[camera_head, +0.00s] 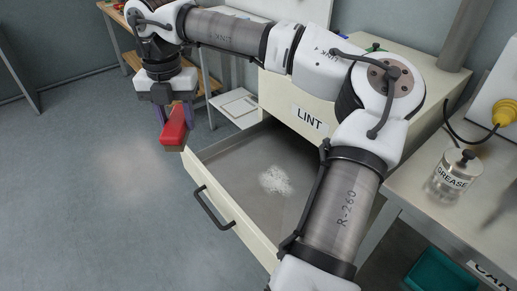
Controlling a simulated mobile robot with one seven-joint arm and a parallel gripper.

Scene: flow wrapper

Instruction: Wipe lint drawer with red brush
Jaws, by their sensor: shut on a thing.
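The lint drawer (174,185) is pulled open below a cream cabinet front labelled LINT (310,117). A white patch of lint (275,181) lies on the drawer's grey floor. My gripper (174,108) is at the upper left, pointing down, and is shut on the red brush (174,128). The brush is near the drawer's left corner, apart from the lint. Its brown bristle end (175,148) faces down. I cannot tell its exact height above the drawer rim. My arm hides part of the drawer's right side.
A black handle (213,208) sticks out from the drawer front. A teal bin (440,272) is at the lower right. The floor on the left is clear.

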